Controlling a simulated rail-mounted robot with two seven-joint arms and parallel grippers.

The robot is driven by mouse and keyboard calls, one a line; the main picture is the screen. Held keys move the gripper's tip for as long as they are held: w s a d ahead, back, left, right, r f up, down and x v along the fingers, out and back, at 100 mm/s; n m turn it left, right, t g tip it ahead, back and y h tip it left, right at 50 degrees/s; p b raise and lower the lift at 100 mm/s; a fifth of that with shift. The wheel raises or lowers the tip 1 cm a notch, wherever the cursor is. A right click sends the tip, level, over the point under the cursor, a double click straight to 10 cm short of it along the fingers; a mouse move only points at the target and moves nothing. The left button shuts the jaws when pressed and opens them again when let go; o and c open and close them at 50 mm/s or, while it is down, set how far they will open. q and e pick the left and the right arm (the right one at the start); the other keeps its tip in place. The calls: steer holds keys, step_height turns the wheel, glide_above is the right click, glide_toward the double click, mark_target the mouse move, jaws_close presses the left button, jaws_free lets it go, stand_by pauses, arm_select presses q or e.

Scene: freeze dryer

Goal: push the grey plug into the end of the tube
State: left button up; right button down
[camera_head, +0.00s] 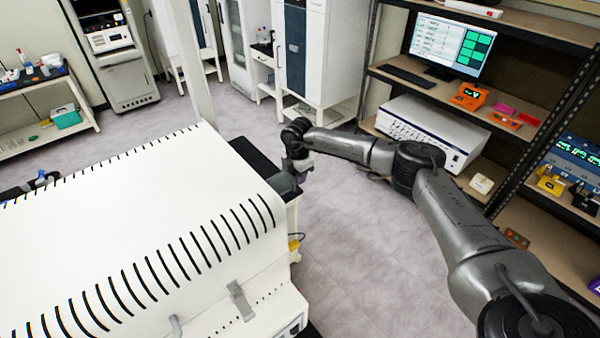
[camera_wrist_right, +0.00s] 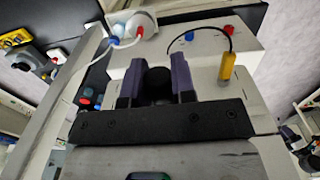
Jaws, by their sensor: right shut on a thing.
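My right gripper (camera_head: 300,166) is at the right-hand end of the white slotted furnace (camera_head: 200,180). In the right wrist view its two purple-grey fingers (camera_wrist_right: 157,84) are shut on a dark round piece, the grey plug (camera_wrist_right: 158,92). In the head view a grey rounded piece (camera_head: 284,184) shows between the gripper and the furnace end. I cannot tell there whether it is the plug or the tube's end. The tube's opening is not clearly visible, so I cannot tell whether plug and tube touch. My left gripper is not in view.
A yellow connector (camera_wrist_right: 227,68) on a black cable hangs near the gripper in the wrist view. Shelves with a monitor (camera_head: 450,46) and a white instrument (camera_head: 432,130) stand on the right. Open floor (camera_head: 350,260) lies between furnace and shelves.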

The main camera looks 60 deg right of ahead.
steer(key=shift+a, duration=0.2)
steer(key=c, duration=0.9)
jaws_free()
steer(key=shift+w, duration=0.1)
steer(key=shift+o, duration=0.2)
step_height(320, 180, up, 3)
steer(key=p, duration=0.3)
steer(key=shift+r, duration=0.2)
steer(key=shift+r+p, duration=1.65)
steer(key=shift+r, duration=0.15)
